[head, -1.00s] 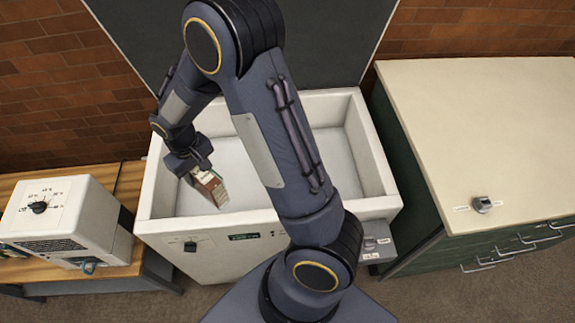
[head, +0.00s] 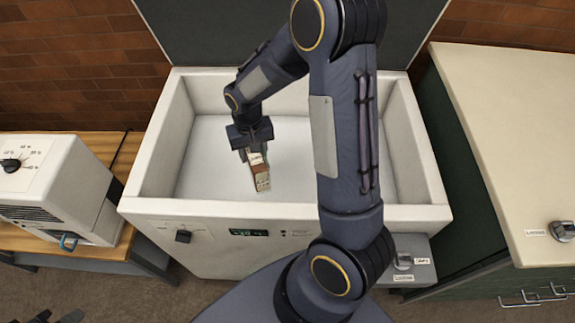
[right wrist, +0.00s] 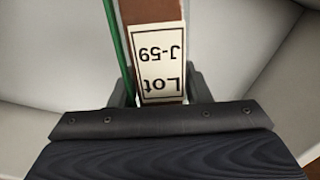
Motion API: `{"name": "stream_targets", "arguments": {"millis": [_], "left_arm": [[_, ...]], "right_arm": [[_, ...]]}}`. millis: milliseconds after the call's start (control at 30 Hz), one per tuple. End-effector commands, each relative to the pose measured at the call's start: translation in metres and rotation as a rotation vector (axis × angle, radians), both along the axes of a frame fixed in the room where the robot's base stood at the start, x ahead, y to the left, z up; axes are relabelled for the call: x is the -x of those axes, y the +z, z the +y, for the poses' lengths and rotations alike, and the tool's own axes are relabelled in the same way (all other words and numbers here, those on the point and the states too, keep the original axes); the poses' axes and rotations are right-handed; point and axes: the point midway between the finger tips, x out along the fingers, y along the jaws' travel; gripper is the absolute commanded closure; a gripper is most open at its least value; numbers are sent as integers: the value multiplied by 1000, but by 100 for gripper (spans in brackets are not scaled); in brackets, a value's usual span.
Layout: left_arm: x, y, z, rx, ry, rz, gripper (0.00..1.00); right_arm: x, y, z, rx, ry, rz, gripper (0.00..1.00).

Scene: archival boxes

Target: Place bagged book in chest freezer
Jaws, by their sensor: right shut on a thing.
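The chest freezer (head: 290,212) stands open in the head view, with white walls and a pale, empty-looking interior. My right gripper (head: 254,154) is inside its opening, left of the middle, shut on the bagged book (head: 261,180). The book is reddish brown with pale labels and points downward from the jaws. I cannot tell whether it touches the freezer floor. In the right wrist view, the book (right wrist: 150,12) shows a label reading "Lot J-59" and a green strip along its left side. Part of my left gripper (head: 70,317) shows at the bottom left edge; its jaws are unclear.
A white dialled unit (head: 60,180) stands on a wooden bench left of the freezer. A green cabinet with a cream top (head: 510,130) stands to the right. A grey box with a latch (head: 410,262) is at the freezer's front right. The dark raised lid (head: 220,30) is behind.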

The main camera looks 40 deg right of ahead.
Motion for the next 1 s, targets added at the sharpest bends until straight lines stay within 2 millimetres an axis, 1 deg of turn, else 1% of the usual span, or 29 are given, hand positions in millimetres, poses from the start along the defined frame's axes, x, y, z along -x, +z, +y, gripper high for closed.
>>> {"name": "stream_targets", "arguments": {"millis": [33,100,200,300,367,600,867,1000], "left_arm": [[0,-8,0,0,0,-1,100],[0,-10,0,0,0,-1,100],[0,-9,0,0,0,-1,100],[0,-7,0,0,0,-1,100],[0,-7,0,0,0,-1,100],[0,-9,0,0,0,-1,100],[0,-10,0,0,0,-1,100],[0,-11,0,0,0,-1,100]], "right_arm": [[3,-6,-15,-2,-80,-3,96],[8,-5,-30,1,-179,-4,96],[14,-1,-47,9,-289,-6,96],[18,0,-56,15,-354,-7,96],[19,-6,-58,18,-370,-6,96],[19,-48,-59,17,-376,-4,96],[19,-69,-59,18,-374,-7,96],[19,-89,-59,19,-374,-5,96]]}}
